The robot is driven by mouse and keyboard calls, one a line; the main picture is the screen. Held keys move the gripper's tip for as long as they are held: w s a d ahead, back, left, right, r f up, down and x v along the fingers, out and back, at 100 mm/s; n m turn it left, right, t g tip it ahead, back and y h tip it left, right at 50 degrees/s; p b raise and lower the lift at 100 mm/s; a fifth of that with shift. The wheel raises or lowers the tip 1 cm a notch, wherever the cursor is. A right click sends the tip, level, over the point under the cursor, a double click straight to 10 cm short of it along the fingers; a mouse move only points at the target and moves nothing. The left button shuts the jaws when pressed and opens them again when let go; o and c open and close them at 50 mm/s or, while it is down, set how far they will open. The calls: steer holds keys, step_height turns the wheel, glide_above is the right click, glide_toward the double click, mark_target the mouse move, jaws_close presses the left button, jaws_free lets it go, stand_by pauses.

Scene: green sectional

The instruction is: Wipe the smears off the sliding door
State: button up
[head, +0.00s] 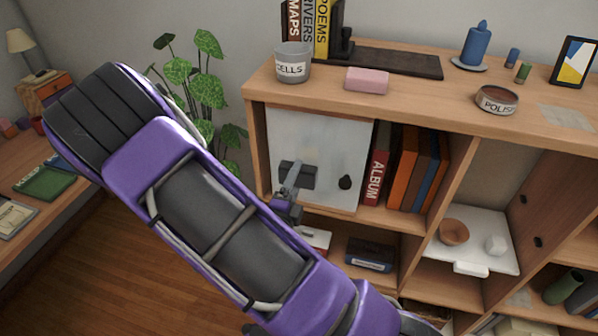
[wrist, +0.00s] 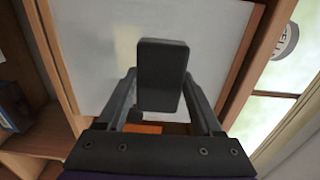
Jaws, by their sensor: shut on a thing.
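The white sliding door (head: 315,143) covers the left bay of the wooden shelf unit and has a dark round knob (head: 345,182) low on its right side. My gripper (head: 290,186) is in front of the door's lower left part, shut on a dark grey block (head: 297,174). In the wrist view the block (wrist: 162,75) sits between the two fingers, with the white door (wrist: 95,45) behind it. I cannot tell whether the block touches the door. A faint pale, yellowish patch shows on the door left of the block in the wrist view; other smears are hard to make out.
Right of the door stand a red album (head: 377,168) and several books. A grey cup (head: 293,63), a pink block (head: 367,80) and a polish tin (head: 497,99) are on the shelf top. A leafy plant (head: 205,85) stands left. My purple arm hides much of the lower left.

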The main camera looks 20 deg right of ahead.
steer(key=shift+s+a, duration=0.25)
steer(key=shift+s, duration=0.1)
steer(key=v, duration=0.3)
stand_by(0.4)
steer(key=w+a+f+n+t+y, duration=0.1)
steer(key=w+a+f, duration=0.1)
steer(key=w, duration=0.4)
steer(key=shift+w+a+f+y, duration=0.15)
steer(key=shift+w+f+y, duration=0.1)
steer(key=shift+w+y, duration=0.15)
